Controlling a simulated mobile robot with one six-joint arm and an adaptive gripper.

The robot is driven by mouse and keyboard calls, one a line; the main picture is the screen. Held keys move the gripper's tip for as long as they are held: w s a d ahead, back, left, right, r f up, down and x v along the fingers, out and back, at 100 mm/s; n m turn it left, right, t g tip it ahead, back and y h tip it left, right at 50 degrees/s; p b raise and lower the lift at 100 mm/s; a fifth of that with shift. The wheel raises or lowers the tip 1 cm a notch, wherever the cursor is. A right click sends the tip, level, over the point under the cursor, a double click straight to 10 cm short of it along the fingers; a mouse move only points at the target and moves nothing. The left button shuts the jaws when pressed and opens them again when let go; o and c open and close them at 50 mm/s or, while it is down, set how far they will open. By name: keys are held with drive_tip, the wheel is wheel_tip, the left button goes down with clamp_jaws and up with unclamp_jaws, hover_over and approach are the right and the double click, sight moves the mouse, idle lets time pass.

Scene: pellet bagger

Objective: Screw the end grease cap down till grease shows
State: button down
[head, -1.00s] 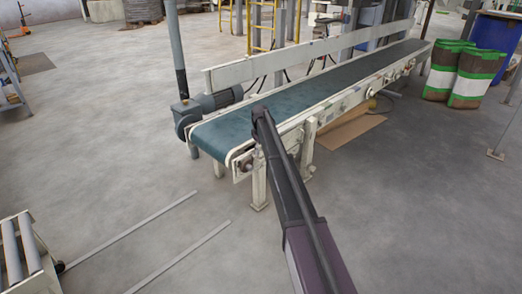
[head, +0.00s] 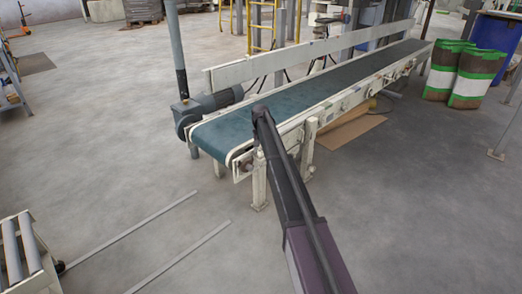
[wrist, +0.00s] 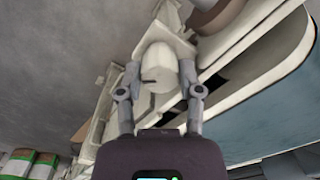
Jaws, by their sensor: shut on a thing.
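In the wrist view the end grease cap (wrist: 157,58) is a pale, rounded cylinder at the conveyor's end, with a dark mark low on its face. My gripper (wrist: 160,72) is shut on it, one finger on each side. I cannot make out any grease around the cap in this view. In the head view my arm reaches to the near end of the belt conveyor (head: 215,137). The gripper and the cap are hidden behind my arm there.
A grey motor (head: 218,99) sits on the far side of the conveyor's near end. Roller track (head: 22,250) stands at lower left. Green-and-white banded sacks (head: 470,77) stand at right. The floor (head: 130,150) left of the conveyor is mostly clear.

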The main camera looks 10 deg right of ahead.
drive_tip(key=m, duration=0.5)
drive_tip(key=shift+w+a, duration=0.1)
drive_tip(key=shift+w, duration=0.15)
drive_tip(key=shift+m, duration=0.3)
drive_tip(key=shift+c, duration=1.3)
unclamp_jaws()
drive_tip(key=shift+s, duration=0.1)
